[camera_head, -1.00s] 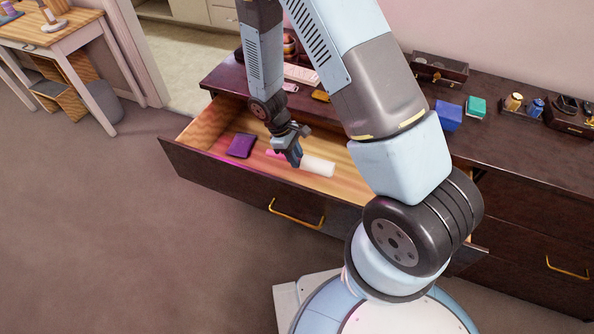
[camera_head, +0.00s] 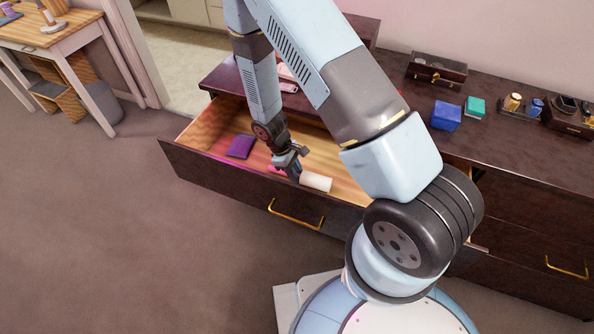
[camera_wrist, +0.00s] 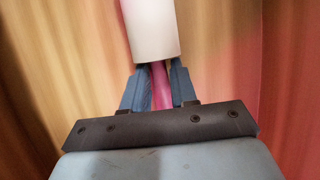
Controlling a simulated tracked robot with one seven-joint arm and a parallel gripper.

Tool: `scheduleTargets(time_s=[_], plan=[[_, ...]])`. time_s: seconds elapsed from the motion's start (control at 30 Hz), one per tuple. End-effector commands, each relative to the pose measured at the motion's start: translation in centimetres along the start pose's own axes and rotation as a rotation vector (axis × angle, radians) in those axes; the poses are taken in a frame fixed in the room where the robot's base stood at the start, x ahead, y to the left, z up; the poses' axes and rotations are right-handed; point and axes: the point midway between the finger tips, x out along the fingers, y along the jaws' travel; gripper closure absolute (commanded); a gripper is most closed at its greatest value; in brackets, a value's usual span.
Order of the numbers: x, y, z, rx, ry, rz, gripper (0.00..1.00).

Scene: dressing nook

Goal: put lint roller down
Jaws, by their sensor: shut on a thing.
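The lint roller has a white cylinder (camera_head: 316,182) and a pink handle. It is inside the open wooden drawer (camera_head: 215,125) of the dark dresser, near the drawer's front wall. My gripper (camera_head: 294,172) reaches down into the drawer and is shut on the pink handle. In the wrist view the pink handle (camera_wrist: 160,88) runs between the two blue-grey fingers of my gripper (camera_wrist: 159,88), with the white cylinder (camera_wrist: 151,30) beyond them. I cannot tell whether the roller touches the drawer floor.
A purple flat item (camera_head: 240,147) lies in the drawer, left of my gripper. The dresser top holds a blue box (camera_head: 446,115), a teal box (camera_head: 474,106) and a dark open case (camera_head: 436,71). A wooden desk (camera_head: 60,35) stands far left.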

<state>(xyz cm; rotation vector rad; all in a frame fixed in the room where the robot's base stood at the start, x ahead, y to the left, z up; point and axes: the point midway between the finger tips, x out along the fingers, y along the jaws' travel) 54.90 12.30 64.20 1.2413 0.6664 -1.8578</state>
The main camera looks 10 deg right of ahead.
Motion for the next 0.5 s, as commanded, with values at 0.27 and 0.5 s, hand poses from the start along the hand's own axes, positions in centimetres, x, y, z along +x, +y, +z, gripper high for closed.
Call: scheduleTargets(time_s=[0.27, 0.5], plan=[[0.17, -0.02, -0.04, 0.000, -0.001, 0.000, 0.63], [0.16, -0.01, -0.03, 0.000, -0.001, -0.001, 0.47]])
